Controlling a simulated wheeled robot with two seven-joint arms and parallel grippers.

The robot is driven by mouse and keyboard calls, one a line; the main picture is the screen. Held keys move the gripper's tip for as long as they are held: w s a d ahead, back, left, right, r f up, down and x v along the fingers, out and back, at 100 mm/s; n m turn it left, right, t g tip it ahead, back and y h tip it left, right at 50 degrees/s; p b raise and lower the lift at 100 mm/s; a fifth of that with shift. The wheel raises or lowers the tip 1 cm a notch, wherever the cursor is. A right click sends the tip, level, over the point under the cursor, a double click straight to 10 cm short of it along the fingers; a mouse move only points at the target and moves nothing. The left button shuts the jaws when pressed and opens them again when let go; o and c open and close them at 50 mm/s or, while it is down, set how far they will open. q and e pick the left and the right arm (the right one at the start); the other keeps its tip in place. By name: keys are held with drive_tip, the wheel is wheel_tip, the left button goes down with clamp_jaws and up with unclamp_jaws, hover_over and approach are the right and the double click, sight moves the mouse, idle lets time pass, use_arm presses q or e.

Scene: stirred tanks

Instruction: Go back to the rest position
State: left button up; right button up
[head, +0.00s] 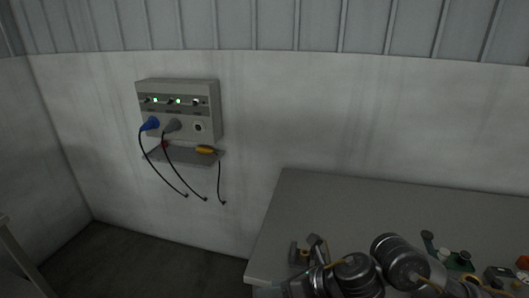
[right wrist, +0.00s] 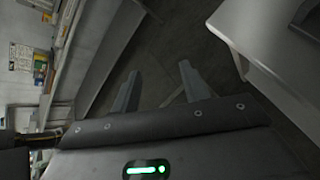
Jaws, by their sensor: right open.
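My right gripper (head: 309,248) shows in the head view at the left front part of the grey table, at the end of my dark jointed arm. In the right wrist view its two fingers (right wrist: 159,88) stand apart with nothing between them, and dark floor shows behind. My left gripper is not in view.
A grey wall box (head: 178,108) has green lights, a blue plug (head: 149,124) and a grey plug (head: 172,125). A yellow connector (head: 206,150) lies on the shelf (head: 180,156) below; cables hang down. The table (head: 350,205) holds several small parts at right; its back left is clear.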

drive_tip(key=s+d+f+m+t+h, duration=0.25)
drive_tip(key=d+f+m, duration=0.2)
drive_tip(key=m, duration=0.95)
drive_tip(key=s+d+f+m+t+h, duration=0.1)
drive_tip(key=d+f+m+t+h, duration=0.4)
drive_tip(key=m, duration=0.9)
drive_tip(key=s+d+f+m+g+h, duration=0.1)
drive_tip(key=s+d+f+m+g, duration=0.3)
drive_tip(key=s+d+m, duration=0.3)
drive_tip(key=s+d+f+m+g+h, duration=0.2)
drive_tip(key=s+d+f+m+g, duration=0.3)
drive_tip(key=s, duration=0.4)
wheel_tip(320, 180, down, 27)
drive_tip(key=s, duration=0.2)
drive_tip(key=s+d+f, duration=0.1)
drive_tip(key=s+f, duration=0.6)
drive_tip(key=s, duration=0.1)
drive_tip(key=s+d+f+g, duration=0.1)
drive_tip(key=s+d+f, duration=0.1)
drive_tip(key=s+f, duration=0.5)
drive_tip(key=shift+s+d+f, duration=0.25)
drive_tip(key=shift+s+f, duration=0.05)
drive_tip(key=shift+s, duration=0.3)
